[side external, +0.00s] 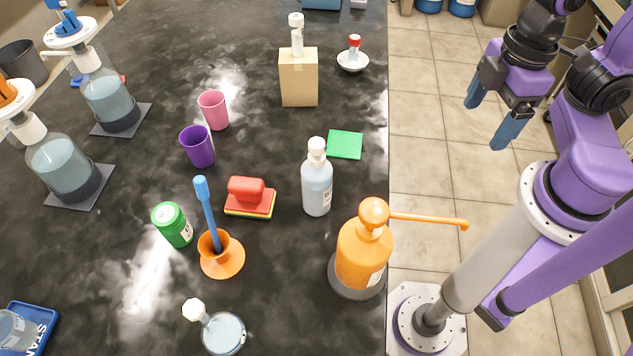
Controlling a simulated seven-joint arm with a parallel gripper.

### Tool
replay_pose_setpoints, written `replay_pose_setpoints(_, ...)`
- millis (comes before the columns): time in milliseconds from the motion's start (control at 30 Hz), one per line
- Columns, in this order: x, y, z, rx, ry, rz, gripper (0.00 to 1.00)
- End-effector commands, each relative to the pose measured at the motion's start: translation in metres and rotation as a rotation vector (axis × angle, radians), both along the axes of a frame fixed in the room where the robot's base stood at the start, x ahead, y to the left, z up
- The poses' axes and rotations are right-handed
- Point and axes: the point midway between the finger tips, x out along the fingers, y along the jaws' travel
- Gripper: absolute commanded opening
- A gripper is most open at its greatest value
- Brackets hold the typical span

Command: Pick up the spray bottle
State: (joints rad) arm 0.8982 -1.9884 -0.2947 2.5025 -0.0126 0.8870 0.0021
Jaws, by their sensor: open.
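A pale blue bottle with a white top (317,185) stands upright on the black bench, right of centre; it looks most like the spray bottle, though its nozzle is too small to make out clearly. My gripper (485,126) is at the upper right, over the floor beyond the bench's right edge. Its two blue fingers are apart and point down, with nothing between them. It is well to the right of the bottle and apart from it.
An orange pump bottle (364,252) with a long spout stands in front of the pale bottle, near the bench edge. A green pad (345,145), a red-handled sponge (249,198) and a tan square-sided bottle (299,80) are around it. A blue brush stands in an orange holder (222,262).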

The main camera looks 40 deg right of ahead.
Motion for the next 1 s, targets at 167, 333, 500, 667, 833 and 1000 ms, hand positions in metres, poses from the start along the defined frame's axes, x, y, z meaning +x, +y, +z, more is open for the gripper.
replay_pose_setpoints(167,0.04,0.013,-0.013,0.061,-0.123,-0.009,0.86)
replay_pose_setpoints(333,0.091,0.031,-0.026,0.168,-0.28,0.027,0.86)
replay_pose_setpoints(500,0.127,0.049,-0.037,0.296,-0.387,0.098,0.86)
replay_pose_setpoints(667,0.146,0.065,-0.045,0.443,-0.436,0.176,0.86)
replay_pose_setpoints(833,0.149,0.079,-0.052,0.628,-0.436,0.254,0.86)
replay_pose_setpoints(1000,0.138,0.089,-0.051,0.839,-0.393,0.307,0.86)
